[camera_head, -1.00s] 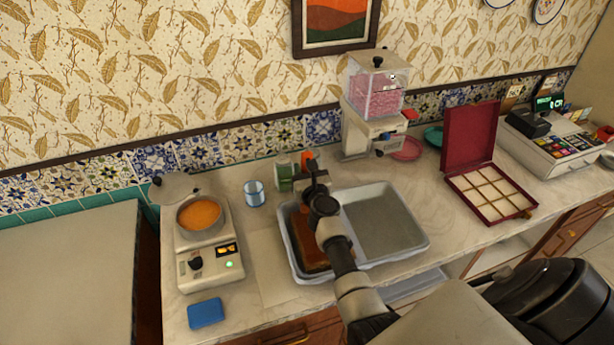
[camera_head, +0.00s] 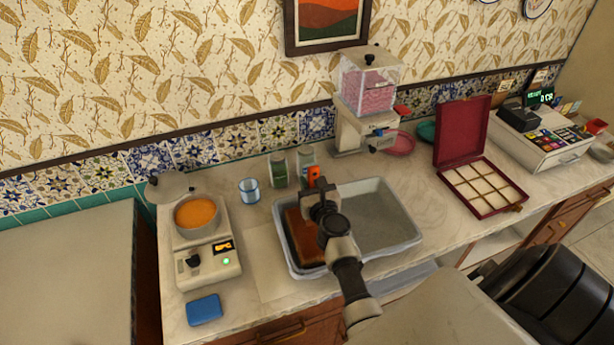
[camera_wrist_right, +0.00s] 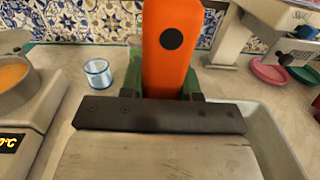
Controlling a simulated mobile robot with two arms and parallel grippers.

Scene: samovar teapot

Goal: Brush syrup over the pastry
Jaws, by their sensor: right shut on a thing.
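The pastry (camera_head: 300,240) is a brown slab in the left part of a grey tray (camera_head: 412,238). My right gripper (camera_head: 318,192) is over the tray, above the pastry's right side. It is shut on an orange-handled tool (camera_head: 314,174), which looks like the brush; its handle stands up large in the right wrist view (camera_wrist_right: 172,60). The tool's lower end is hidden, so I cannot tell whether it touches the pastry. Orange syrup (camera_head: 197,212) fills a pot on a white heater (camera_head: 208,262) at the left; its edge shows in the right wrist view (camera_wrist_right: 12,75). My left gripper is out of view.
Two small jars (camera_head: 278,170) and a blue-white cup (camera_head: 249,191) stand behind the tray. A dispenser (camera_head: 352,132) stands behind right, with an open red box (camera_head: 481,190) farther right. A blue pad (camera_head: 204,310) lies at the front left. Bare counter separates heater and tray.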

